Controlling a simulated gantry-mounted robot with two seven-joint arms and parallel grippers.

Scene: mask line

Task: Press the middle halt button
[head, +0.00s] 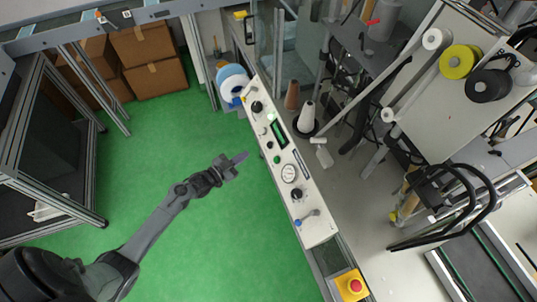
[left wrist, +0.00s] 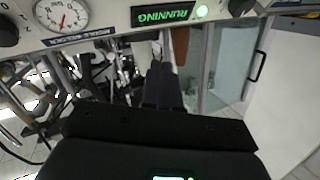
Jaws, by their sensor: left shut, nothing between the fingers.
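A red mushroom button on a yellow box (head: 355,286) stands at the near end of the long white control panel (head: 318,232). A small yellow item (head: 240,14) shows at the far end; I cannot tell whether it bears a button. Which button is the middle halt button is not clear. My left gripper (head: 241,157) is shut and empty, over the green floor just left of the panel. In the left wrist view its closed fingers (left wrist: 163,85) point toward the panel, below the RUNNING display (left wrist: 162,14). My right gripper is not in view.
Cardboard boxes (head: 155,76) stand at the back left. Machinery with spools (head: 459,62) fills the right. The green floor (head: 200,240) is clear.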

